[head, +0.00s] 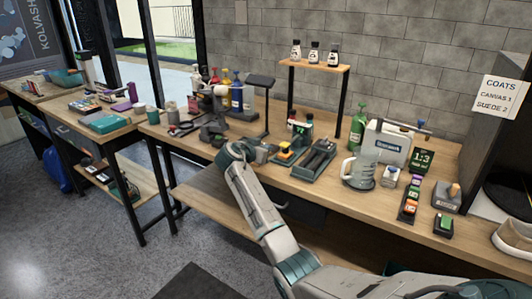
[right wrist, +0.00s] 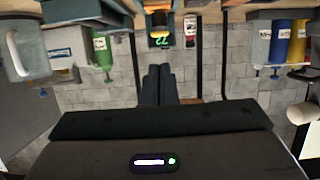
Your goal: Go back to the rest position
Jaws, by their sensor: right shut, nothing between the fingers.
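My right arm (head: 262,205) reaches from the lower right up over the front edge of the wooden workbench (head: 225,178). My right gripper (head: 214,128) is at the bench's middle-left part, beside a dark tray with an orange-topped item (head: 285,154). In the right wrist view, which looks upside down, the two dark fingers (right wrist: 158,84) lie side by side, shut, with nothing between them. My left gripper is not in view.
Open floor (head: 150,262) lies in front.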

